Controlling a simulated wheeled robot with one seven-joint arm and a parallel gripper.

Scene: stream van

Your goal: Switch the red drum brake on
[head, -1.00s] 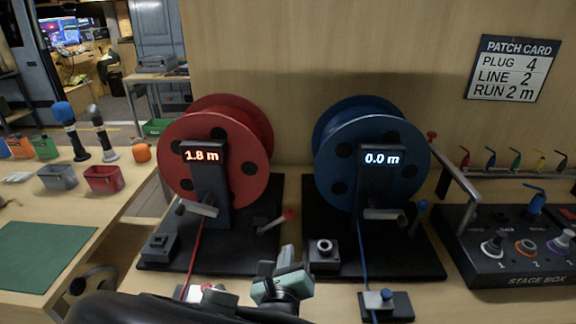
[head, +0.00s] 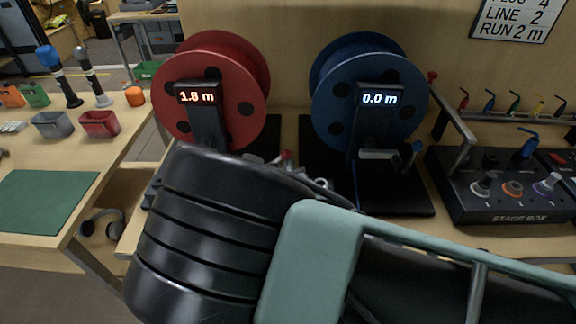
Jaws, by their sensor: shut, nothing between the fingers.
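The red drum (head: 245,98) stands upright, with a display (head: 197,97) on its front post reading 1.8 m. Its red-tipped lever (head: 287,156) just shows above my arm, at the lower right of the drum. Most of that lever's shaft is hidden, so I cannot tell its position. My own black and teal arm covers the lower middle of the head view, including most of the red drum's base. My gripper does not show in this view.
The blue drum (head: 398,115) stands to the right, its display (head: 379,99) reading 0.0 m, with a blue-tipped lever (head: 416,148) beside it. The stage box (head: 515,216) is at right. On the left bench are a grey bin (head: 52,124), a red bin (head: 99,123) and a green mat (head: 45,203).

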